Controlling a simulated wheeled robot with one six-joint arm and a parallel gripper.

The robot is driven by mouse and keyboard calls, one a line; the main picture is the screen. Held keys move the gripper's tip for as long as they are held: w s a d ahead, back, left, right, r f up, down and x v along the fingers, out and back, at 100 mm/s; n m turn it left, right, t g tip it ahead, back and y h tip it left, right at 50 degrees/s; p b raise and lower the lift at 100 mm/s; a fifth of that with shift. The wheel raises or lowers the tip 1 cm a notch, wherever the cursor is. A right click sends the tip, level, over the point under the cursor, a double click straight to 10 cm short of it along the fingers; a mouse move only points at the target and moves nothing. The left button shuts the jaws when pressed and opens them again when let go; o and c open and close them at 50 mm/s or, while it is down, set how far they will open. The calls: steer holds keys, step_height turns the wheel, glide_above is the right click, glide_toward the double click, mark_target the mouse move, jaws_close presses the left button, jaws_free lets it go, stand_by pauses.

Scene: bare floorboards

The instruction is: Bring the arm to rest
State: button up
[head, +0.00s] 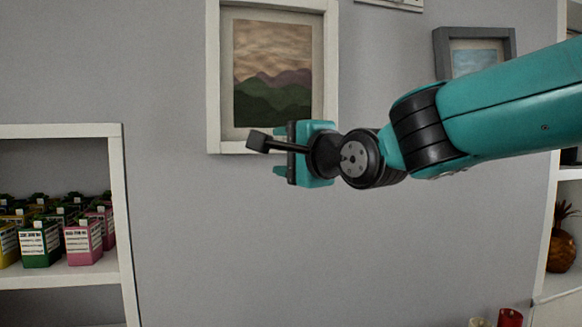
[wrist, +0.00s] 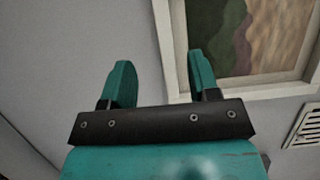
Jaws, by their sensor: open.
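My teal arm reaches in from the right in the head view, raised in front of the grey wall. My gripper (head: 279,155) is at its left end, in front of the lower part of a framed landscape picture. In the wrist view my gripper (wrist: 160,82) shows two teal fingers standing well apart, with nothing between them but grey wall and a bit of the picture frame behind the right finger. It is open and empty.
A white shelf (head: 122,220) with several cartons (head: 83,242) stands at the left. The framed picture (head: 214,80) and a smaller grey-framed picture (head: 441,50) hang on the wall. A pineapple (head: 562,250) sits on a right-hand shelf. Wall space below my arm is clear.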

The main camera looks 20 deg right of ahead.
steer(key=shift+s+d, duration=0.15)
steer(key=shift+s, duration=0.6)
steer(key=s+a+f+n+g+y, duration=0.1)
steer(key=s+a+f+n+g, duration=0.1)
steer(key=s+f+n+g, duration=0.3)
steer(key=s+a+f+n+g+b, duration=0.1)
steer(key=a+f+n, duration=0.15)
steer(key=f, duration=0.45)
steer(key=s+a+f+n+g+y, duration=0.1)
steer(key=s+a+f+n+g, duration=0.1)
steer(key=s+f+n+g, duration=0.3)
steer(key=s+f+n+g+h+b, duration=0.1)
steer(key=s+f+n+g, duration=0.5)
steer(key=s+f+n, duration=0.3)
steer(key=s+n, duration=0.1)
steer(key=s, duration=0.2)
steer(key=shift+a+f+g, duration=0.3)
steer(key=shift+a, duration=0.1)
